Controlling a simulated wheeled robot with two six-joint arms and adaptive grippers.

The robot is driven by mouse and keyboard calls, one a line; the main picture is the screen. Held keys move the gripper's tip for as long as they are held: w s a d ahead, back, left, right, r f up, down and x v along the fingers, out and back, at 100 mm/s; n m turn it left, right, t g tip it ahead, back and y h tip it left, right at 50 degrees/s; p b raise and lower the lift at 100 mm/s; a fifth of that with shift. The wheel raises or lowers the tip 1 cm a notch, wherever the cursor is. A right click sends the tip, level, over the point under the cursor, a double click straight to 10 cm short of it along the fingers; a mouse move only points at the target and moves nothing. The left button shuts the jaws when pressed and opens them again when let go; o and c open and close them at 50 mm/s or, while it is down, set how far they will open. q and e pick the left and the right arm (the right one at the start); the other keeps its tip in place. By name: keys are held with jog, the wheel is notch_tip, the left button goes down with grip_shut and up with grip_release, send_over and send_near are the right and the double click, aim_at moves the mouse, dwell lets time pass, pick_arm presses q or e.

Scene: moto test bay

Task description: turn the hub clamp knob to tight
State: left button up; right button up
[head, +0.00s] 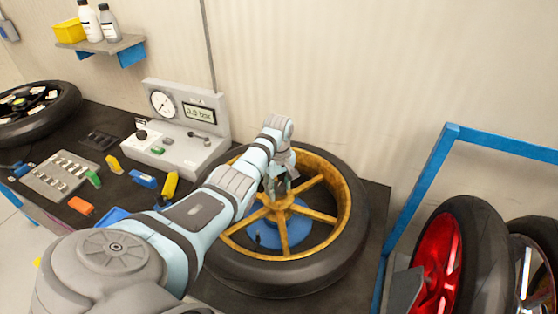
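A black tyre on a gold spoked wheel (346,205) lies flat on the dark bench, over a blue round base (294,229). My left arm reaches across from the lower left. My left gripper (277,188) points down at the wheel's hub, between the gold spokes. Its fingers are small and dark here, and I cannot tell whether they touch or hold anything. The hub clamp knob is not clearly visible; the gripper and wrist cover the hub area. My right gripper is not in view.
A grey gauge console (182,127) stands behind the wheel, against the wall. Small coloured parts and a grey slotted tray (62,176) lie at left. A blue rack frame (420,185) with a red wheel (437,258) stands close on the right.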

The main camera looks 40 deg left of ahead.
pick_arm(q)
jog(key=shift+f, duration=0.1)
jog(key=c, duration=0.4)
jog(key=shift+m, duration=0.4)
jog(key=m, duration=0.5)
jog(key=shift+s+m, duration=0.15)
jog(key=shift+m, duration=0.15)
jog(key=m, duration=1.1)
jog(key=shift+a+m, duration=0.15)
jog(key=shift+m, duration=0.25)
jog(key=m, duration=0.5)
jog(key=shift+f+m, duration=0.1)
jog(key=shift+m, duration=0.3)
